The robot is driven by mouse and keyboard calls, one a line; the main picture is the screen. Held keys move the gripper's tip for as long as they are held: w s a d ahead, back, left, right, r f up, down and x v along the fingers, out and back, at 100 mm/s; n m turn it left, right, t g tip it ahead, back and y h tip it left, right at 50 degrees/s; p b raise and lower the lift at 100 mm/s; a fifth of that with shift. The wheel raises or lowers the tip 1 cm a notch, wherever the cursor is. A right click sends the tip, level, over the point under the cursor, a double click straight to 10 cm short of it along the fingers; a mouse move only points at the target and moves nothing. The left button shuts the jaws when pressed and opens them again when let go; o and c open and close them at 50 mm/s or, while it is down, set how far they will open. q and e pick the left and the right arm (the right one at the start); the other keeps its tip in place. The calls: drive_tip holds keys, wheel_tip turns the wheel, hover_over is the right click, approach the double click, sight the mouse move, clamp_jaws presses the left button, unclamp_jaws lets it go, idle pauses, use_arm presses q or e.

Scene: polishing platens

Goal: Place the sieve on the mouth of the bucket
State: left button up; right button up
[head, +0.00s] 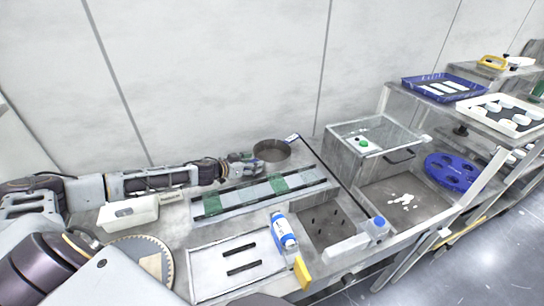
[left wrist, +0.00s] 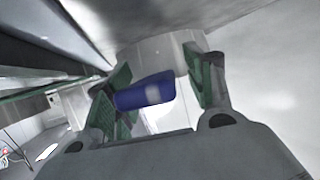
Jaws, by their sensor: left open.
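A round grey metal vessel, which looks like the sieve (head: 272,151), stands at the back of the bench near the wall. My left gripper (head: 247,160) is just left of it. In the left wrist view, a blue cylinder with a pale band (left wrist: 148,91), possibly the sieve's handle, lies between the open green-padded fingers (left wrist: 155,92). A curved grey wall (left wrist: 155,50) is right behind it. I cannot tell whether the fingers touch the blue piece. I cannot make out a bucket for certain. My right gripper is not in view.
A long tray with green and grey strips (head: 262,192) lies in front of the sieve. A white bin (head: 128,213) and a toothed disc (head: 145,257) are at left. A blue-and-white bottle (head: 284,232) stands near a sunken basin (head: 330,222). A steel box (head: 368,148) is at right.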

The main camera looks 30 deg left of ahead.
use_arm(q)
drive_tip(key=shift+c, duration=0.3)
clamp_jaws()
drive_tip(key=shift+r, duration=0.15)
drive_tip(key=shift+w+r, duration=0.1)
drive_tip(key=shift+r, duration=0.7)
wheel_tip(320, 180, up, 7)
drive_tip(key=shift+r+p, duration=0.1)
drive_tip(key=shift+p, duration=0.85)
drive_tip(key=shift+r, duration=0.5)
